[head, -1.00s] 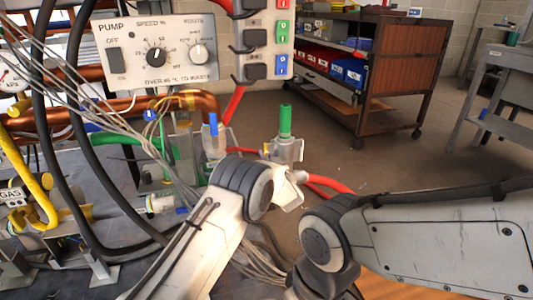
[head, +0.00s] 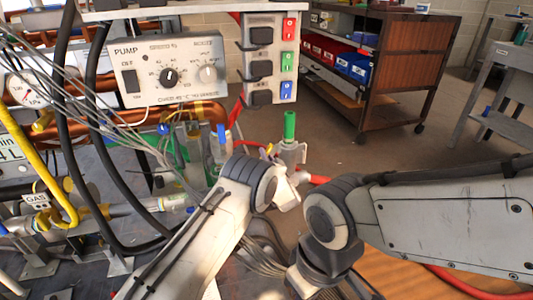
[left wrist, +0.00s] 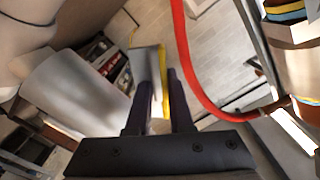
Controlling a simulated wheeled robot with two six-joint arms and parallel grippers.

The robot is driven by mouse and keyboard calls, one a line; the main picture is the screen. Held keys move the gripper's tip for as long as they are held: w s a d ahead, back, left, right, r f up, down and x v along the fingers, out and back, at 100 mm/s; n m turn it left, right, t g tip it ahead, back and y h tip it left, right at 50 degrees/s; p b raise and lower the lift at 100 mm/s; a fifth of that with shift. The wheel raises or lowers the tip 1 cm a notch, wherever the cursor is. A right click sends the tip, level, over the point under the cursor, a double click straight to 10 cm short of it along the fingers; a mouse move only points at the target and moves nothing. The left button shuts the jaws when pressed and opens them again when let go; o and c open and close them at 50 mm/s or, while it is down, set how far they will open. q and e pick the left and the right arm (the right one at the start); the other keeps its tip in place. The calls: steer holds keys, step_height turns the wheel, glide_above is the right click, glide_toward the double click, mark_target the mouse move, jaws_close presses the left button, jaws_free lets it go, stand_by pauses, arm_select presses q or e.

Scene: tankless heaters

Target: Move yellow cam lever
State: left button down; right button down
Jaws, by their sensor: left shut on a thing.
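The yellow cam lever (left wrist: 164,82) shows as a yellow strip between the dark fingers of my left gripper (left wrist: 158,88) in the left wrist view. The gripper is shut on it, beside a pale metal piece. In the head view a small bit of yellow (head: 268,150) shows beside the clear fitting with a green top (head: 290,128), just beyond my left wrist. My left fingertips are mostly hidden there by the wrist. My right arm comes in from the right, but its gripper is not visible.
The pump panel (head: 168,70) and a switch box (head: 263,62) stand behind. A blue-topped fitting (head: 221,140) is left of the green-topped one. Black hoses, grey wires and a yellow gas pipe (head: 52,190) crowd the left. A red hose (left wrist: 190,65) passes close to my left gripper.

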arm_select(q)
steer(key=shift+f, duration=0.1)
steer(key=c, duration=1.1)
jaws_free()
steer(key=shift+p+v, duration=2)
steer(key=shift+v, duration=3.3)
